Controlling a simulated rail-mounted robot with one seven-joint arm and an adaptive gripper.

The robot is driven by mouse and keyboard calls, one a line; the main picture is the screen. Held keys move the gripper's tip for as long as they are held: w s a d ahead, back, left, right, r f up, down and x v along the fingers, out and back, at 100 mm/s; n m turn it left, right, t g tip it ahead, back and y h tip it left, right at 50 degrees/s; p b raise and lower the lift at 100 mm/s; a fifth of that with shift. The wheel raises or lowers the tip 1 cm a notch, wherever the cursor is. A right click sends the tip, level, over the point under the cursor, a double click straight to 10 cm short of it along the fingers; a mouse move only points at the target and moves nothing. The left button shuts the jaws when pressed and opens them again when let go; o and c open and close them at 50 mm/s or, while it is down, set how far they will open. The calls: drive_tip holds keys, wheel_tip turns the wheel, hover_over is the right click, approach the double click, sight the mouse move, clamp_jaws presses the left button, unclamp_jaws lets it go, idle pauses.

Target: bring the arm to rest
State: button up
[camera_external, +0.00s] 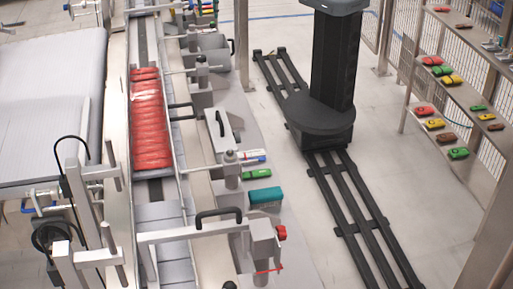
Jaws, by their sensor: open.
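My black column stands on the floor rails (348,205) right of the conveyor, with its round base low on the rails. The column's top is cut off by the upper picture edge. My arm and my gripper are out of the picture, so their pose is hidden.
A conveyor (155,215) carries a row of red packs (150,120). A teal box (265,197) and a green item (256,174) lie on the machine's side ledge. A shelf rack (450,85) with small colourful items stands at right. The floor beside the rails is clear.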

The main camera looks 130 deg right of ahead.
wheel_tip(320, 180, down, 12)
wheel_tip(320, 180, up, 5)
drive_tip(key=p, duration=0.4)
drive_tip(key=shift+r, duration=0.2)
